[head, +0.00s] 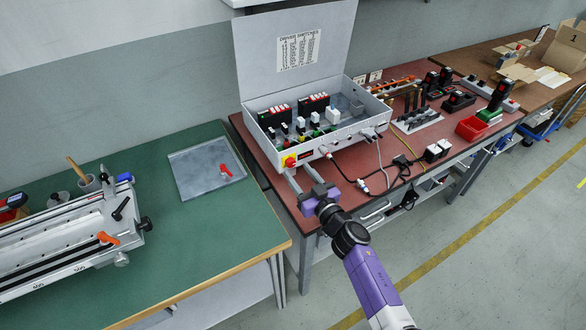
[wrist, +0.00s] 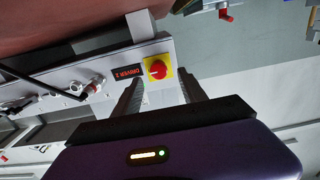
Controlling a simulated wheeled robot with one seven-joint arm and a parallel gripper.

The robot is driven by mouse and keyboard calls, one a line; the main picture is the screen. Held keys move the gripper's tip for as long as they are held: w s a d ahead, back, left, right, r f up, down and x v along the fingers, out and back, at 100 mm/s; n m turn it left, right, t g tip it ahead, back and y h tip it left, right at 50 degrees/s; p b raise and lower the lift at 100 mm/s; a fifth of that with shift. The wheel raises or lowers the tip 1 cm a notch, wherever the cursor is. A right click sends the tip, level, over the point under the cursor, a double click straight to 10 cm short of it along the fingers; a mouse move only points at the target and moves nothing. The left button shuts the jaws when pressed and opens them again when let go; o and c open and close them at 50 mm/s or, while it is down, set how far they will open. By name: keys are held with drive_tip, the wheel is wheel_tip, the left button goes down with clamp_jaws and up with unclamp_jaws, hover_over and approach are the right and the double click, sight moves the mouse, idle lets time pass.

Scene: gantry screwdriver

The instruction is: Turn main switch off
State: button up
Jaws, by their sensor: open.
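The main switch (head: 290,161) is a red rotary knob on a yellow plate. It sits on the front left corner of a grey control box (head: 328,157) with its lid open. In the wrist view the main switch (wrist: 157,69) is just beyond my fingertips, beside a dark display with red letters. My gripper (head: 301,178) is open and empty in front of the box, close below the switch. In the wrist view its two fingers (wrist: 163,88) stand apart around the line to the knob. I see no contact with the knob.
Cables and white plugs (head: 361,184) run from the box front over the red table (head: 285,196). A green table (head: 215,215) with a metal tray (head: 189,178) stands left. A red bin (head: 471,128) and chargers are to the right.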

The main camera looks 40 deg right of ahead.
sight(292, 164)
drive_tip(key=shift+b+x, duration=0.3)
drive_tip(key=shift+x, duration=1.4)
drive_tip(key=shift+d, duration=0.1)
clamp_jaws()
